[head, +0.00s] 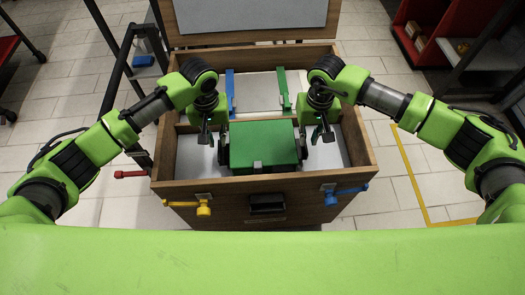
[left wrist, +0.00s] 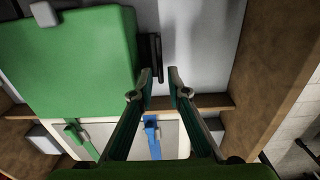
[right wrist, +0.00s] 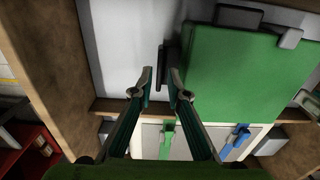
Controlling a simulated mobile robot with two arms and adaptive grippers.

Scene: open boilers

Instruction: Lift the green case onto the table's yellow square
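The green case (head: 263,144) lies in the front compartment of an open wooden chest (head: 262,203), with a dark handle at each side. My left gripper (head: 212,138) is open over the case's left side; in the left wrist view, the dark handle (left wrist: 156,50) shows near and partly between the fingertips (left wrist: 160,74). My right gripper (head: 319,134) is open over the case's right side; in the right wrist view, the other dark handle (right wrist: 161,62) shows near and partly between the fingertips (right wrist: 160,74). Contact cannot be told. No table with a yellow square shows.
A blue strip (head: 230,92) and a green strip (head: 284,92) lie in the rear part. Yellow (head: 203,209) and blue (head: 332,197) latches stick out in front. A yellow line (head: 412,182) marks the floor at right.

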